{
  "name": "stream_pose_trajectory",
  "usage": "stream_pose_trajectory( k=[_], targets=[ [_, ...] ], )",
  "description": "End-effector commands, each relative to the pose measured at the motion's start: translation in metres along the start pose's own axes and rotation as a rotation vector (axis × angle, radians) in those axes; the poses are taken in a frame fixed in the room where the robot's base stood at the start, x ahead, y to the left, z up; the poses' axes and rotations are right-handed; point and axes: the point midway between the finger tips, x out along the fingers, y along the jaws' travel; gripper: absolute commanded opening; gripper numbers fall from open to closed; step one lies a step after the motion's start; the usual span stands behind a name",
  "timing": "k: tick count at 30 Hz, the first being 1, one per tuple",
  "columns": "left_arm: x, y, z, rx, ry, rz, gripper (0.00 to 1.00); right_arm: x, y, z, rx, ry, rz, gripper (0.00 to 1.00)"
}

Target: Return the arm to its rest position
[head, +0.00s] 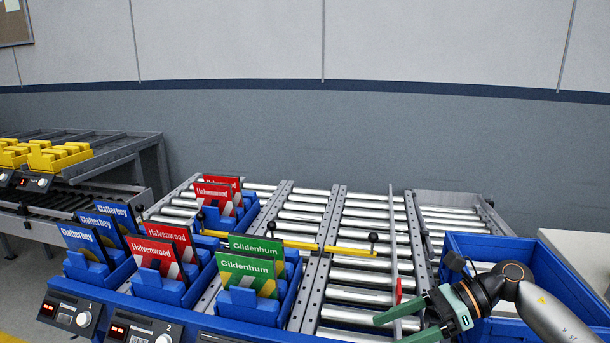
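My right gripper (388,329) comes in from the lower right, on an arm that reaches over the near part of a blue bin (560,268). Its two green fingers point left over the rollers and are spread apart, with nothing visible held between them. The near finger is partly cut off by the bottom edge. My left arm and gripper are not in view.
Blue holders with Clatterbey (82,239), Halvenwood (160,246) and Gildenhum (246,270) cards stand left on the roller rack. A thin upright divider (393,235) with a red knob is close to my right fingers. A yellow bar (300,244) crosses the rollers (360,277).

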Motion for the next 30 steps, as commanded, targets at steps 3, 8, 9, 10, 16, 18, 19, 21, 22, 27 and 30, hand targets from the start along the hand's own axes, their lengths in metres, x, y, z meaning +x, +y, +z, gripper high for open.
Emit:
stream_pose_trajectory(
  k=[3, 8, 9, 10, 16, 18, 19, 21, 22, 27, 30],
  targets=[
    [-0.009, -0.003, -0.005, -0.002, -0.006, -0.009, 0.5, 0.042, 0.015, 0.023, 0.241, -0.28, 0.039, 0.88],
    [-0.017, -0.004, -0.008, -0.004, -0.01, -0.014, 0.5, 0.065, 0.019, 0.04, 0.652, -0.645, 0.072, 0.88],
    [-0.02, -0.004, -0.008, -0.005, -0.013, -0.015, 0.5, 0.067, 0.018, 0.04, 0.767, -0.732, 0.08, 0.88],
    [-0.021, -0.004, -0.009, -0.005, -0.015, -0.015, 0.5, 0.067, 0.017, 0.039, 0.857, -0.797, 0.083, 0.88],
    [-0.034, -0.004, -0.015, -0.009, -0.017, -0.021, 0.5, 0.062, 0.006, -0.008, 1.506, -1.205, 0.097, 0.88],
    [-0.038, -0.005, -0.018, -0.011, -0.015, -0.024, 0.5, 0.061, 0.008, -0.04, 1.748, -1.339, 0.091, 0.88],
    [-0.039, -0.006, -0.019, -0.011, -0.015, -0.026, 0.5, 0.061, 0.01, -0.056, 1.853, -1.397, 0.085, 0.88],
    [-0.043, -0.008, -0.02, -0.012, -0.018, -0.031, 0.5, 0.063, 0.02, -0.096, 2.102, -1.526, 0.068, 0.88],
    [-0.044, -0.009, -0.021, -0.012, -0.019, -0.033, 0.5, 0.064, 0.027, -0.113, 2.207, -1.58, 0.06, 0.88],
    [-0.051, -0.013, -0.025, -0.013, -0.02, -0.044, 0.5, 0.078, 0.084, -0.204, -2.471, 1.669, 0.019, 0.88],
    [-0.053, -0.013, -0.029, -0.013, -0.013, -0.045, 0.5, 0.086, 0.117, -0.236, -2.297, 1.524, 0.056, 0.88]
  ],
)
